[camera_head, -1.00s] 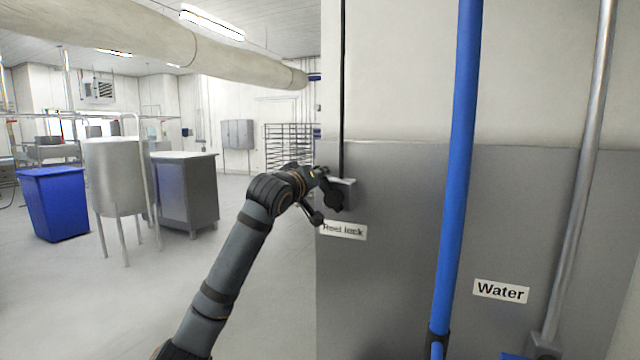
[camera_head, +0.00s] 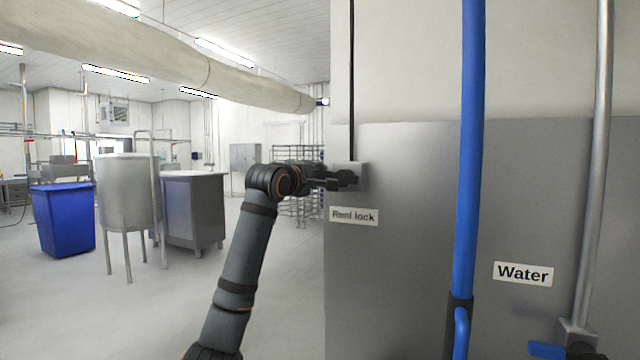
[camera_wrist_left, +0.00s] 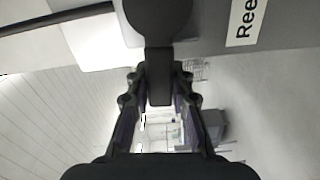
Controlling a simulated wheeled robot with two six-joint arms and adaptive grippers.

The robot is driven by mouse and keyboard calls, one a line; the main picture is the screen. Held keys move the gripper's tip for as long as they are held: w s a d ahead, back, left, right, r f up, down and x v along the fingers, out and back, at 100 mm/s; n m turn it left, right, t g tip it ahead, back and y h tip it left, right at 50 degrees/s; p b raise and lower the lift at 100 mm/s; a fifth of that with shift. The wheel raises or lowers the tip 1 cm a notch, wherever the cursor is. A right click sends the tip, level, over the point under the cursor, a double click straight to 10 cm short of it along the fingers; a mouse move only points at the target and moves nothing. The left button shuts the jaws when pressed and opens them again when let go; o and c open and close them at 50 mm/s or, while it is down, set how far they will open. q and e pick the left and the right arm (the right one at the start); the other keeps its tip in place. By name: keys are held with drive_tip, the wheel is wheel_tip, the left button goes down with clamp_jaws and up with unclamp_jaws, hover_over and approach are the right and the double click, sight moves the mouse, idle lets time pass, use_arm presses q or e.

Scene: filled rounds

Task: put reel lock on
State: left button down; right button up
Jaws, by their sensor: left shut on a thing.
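The reel lock switch is a small grey box (camera_head: 358,172) on the wall panel, above a white "Reel lock" label (camera_head: 354,216). My left gripper (camera_head: 340,180) is at the front of this box, reaching in from the left about level. In the left wrist view, a dark round knob with a straight handle (camera_wrist_left: 160,75) shows. The handle lies between the two fingers of my left gripper (camera_wrist_left: 160,95), which are shut on it. In the head view the gripper hides most of the knob. My right gripper is not in view.
A blue vertical pipe (camera_head: 467,150) and a grey pipe (camera_head: 596,170) run down the wall at right, near a "Water" label (camera_head: 523,274). A blue bin (camera_head: 65,220), a steel tank (camera_head: 126,195) and a grey cabinet (camera_head: 193,210) stand at left. Open floor lies between.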

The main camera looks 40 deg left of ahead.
use_arm(q)
drive_tip(key=shift+f+n+b, duration=0.45)
drive_tip(key=shift+n+b, duration=0.2)
drive_tip(key=shift+n, duration=0.05)
drive_tip(key=c, duration=1.2)
unclamp_jaws()
drive_tip(key=shift+o, duration=0.2)
drive_tip(key=shift+s, duration=0.1)
drive_tip(key=v, duration=1.1)
drive_tip(key=shift+s+d, duration=0.2)
drive_tip(key=shift+s, duration=0.15)
